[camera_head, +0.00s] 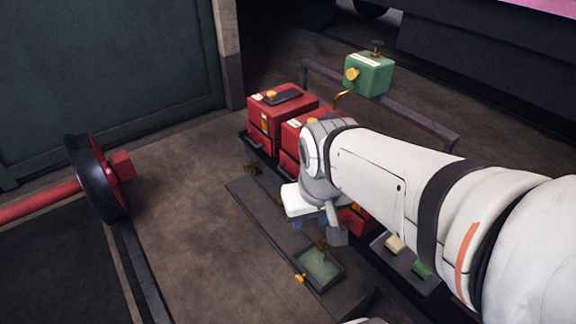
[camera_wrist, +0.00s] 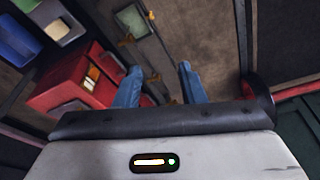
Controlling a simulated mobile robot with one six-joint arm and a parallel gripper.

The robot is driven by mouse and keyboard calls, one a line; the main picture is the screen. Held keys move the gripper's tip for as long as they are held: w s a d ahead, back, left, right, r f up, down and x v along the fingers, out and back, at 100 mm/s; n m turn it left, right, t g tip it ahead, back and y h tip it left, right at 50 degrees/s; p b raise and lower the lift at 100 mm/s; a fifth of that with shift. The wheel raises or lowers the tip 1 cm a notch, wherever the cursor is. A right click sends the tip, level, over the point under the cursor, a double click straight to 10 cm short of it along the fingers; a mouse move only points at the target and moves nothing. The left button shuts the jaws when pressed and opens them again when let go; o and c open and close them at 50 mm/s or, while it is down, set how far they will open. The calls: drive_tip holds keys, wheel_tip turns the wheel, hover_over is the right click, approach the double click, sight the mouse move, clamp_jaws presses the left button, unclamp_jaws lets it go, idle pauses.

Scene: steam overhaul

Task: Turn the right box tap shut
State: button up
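My gripper (camera_head: 311,225) is above the dark plate in front of the red boxes, partly hidden by my wrist. In the wrist view its two blue fingers are apart with nothing held between them (camera_wrist: 157,72). My arm hides much of that box.
A green box (camera_head: 368,75) sits by a rail behind. A tray with cream and green blocks (camera_head: 395,244) lies at right. Open floor is at left, beside a red-hubbed wheel (camera_head: 97,178).

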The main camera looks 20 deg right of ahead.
sight(319, 248)
drive_tip(key=shift+o, duration=0.3)
drive_tip(key=shift+a, duration=0.15)
